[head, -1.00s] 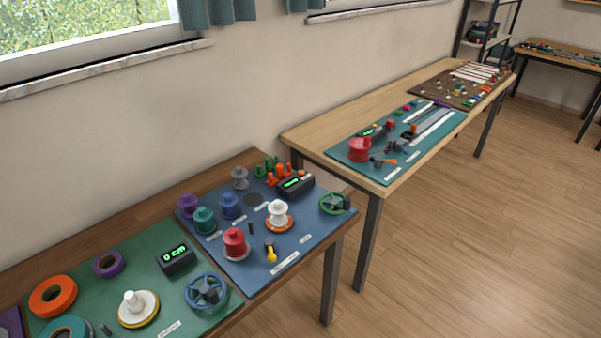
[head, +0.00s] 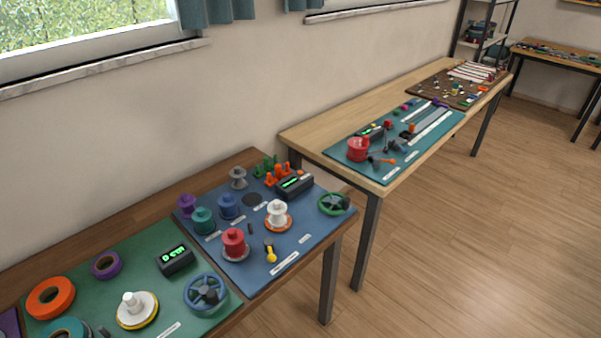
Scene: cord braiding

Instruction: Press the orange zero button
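A small orange button (head: 303,173) shows on top of the black counter box with green digits (head: 295,186), at the back right of the blue mat (head: 317,226). Another black display box (head: 175,260) with green digits stands on the green mat to the left; I see no orange button on it. A third display box (head: 371,133) is on the teal mat of the farther table, too small to read. Neither of my grippers is in the head view.
The blue mat also holds a red spool (head: 234,243), a white spool on an orange disc (head: 277,215), a green handwheel (head: 334,203) and orange pegs (head: 279,174) close beside the counter box. A blue handwheel (head: 206,293) is on the green mat. The floor (head: 440,260) at right is clear.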

